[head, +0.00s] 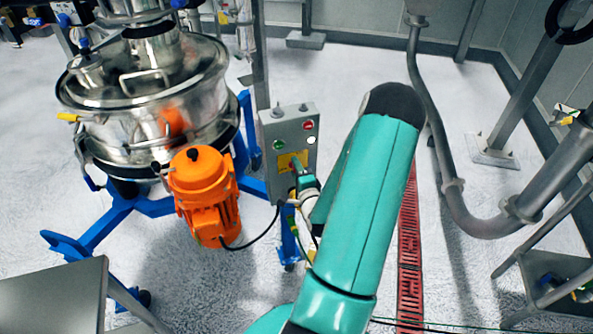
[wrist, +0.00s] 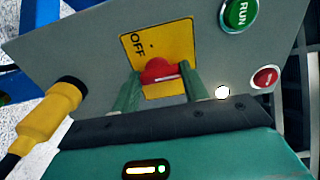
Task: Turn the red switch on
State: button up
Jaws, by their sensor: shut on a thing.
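The red switch (wrist: 158,68) is a knob on a yellow plate (wrist: 178,38) marked OFF. The plate is on the front of a grey control box (head: 270,130), which also fills much of the wrist view (wrist: 90,42). My gripper (wrist: 162,82) has one green finger on each side of the red knob and is shut on it. In the head view my gripper (head: 297,168) reaches the yellow plate (head: 285,161), and the red knob cannot be made out there.
A green RUN button (wrist: 239,12), a red button (wrist: 265,77) and a white round light (wrist: 222,92) sit beside the plate. A yellow cable plug (wrist: 52,110) enters the box. An orange motor (head: 205,195) and steel sifter (head: 150,85) stand to the left.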

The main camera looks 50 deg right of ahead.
dwell(0.4)
jog(key=o, duration=1)
jog(key=shift+d, duration=0.1)
